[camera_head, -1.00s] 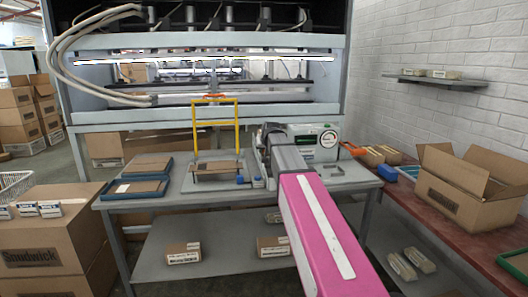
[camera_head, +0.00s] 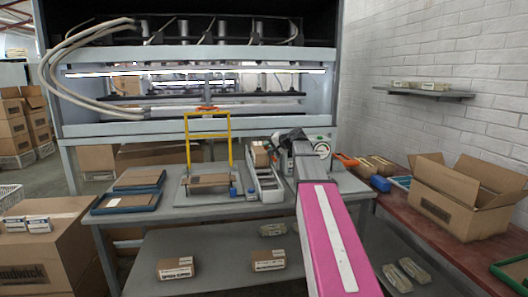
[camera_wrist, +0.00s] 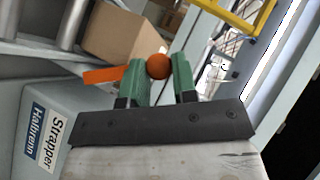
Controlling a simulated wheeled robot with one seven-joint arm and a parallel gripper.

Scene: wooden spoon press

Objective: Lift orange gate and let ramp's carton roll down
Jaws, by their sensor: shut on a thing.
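My gripper (camera_wrist: 159,77) shows in the wrist view with two green fingers shut on the orange ball knob of the gate. The flat orange gate (camera_wrist: 102,75) sticks out to the left of the fingers. The brown carton (camera_wrist: 124,32) sits just beyond it; I cannot tell whether gate and carton touch, or how high the gate is. In the head view the carton (camera_head: 260,154) is at the upper, far end of the pale ramp (camera_head: 265,186). My arm hides the gripper and gate there.
A yellow handle frame (camera_head: 208,136) stands left of the ramp on the grey table. A strapper machine (camera_wrist: 52,128) stands close by the gripper. Blue trays (camera_head: 125,202) lie at the left. An open box (camera_head: 450,205) is on the red bench at the right.

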